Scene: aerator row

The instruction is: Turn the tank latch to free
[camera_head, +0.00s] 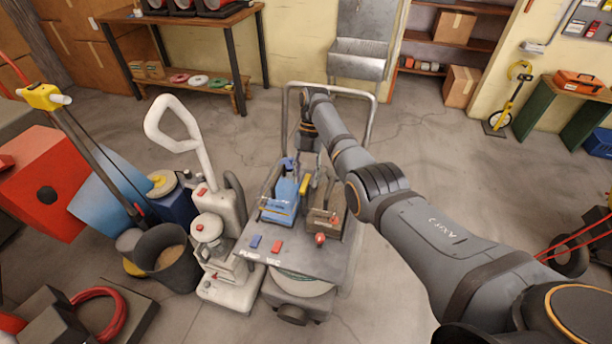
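A low grey machine (316,262) with a tall push handle stands in the middle of the floor. A blue tank (281,203) sits on its deck, with a small yellow piece (304,184) at its right side that may be the latch. A brown-grey block (324,224) with a red knob (320,239) sits to the right of the tank. My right arm reaches over from the lower right, and my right gripper (318,180) hangs down just beside the yellow piece. Its fingers are small and dark, so contact and opening are unclear. My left gripper is out of view.
A blue switch (255,241) and a red switch (278,247) are on the deck's front. A white upright machine (222,245) stands close on the left, beside a dark bucket (168,258). Open floor lies behind the grey machine, before a workbench (180,20).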

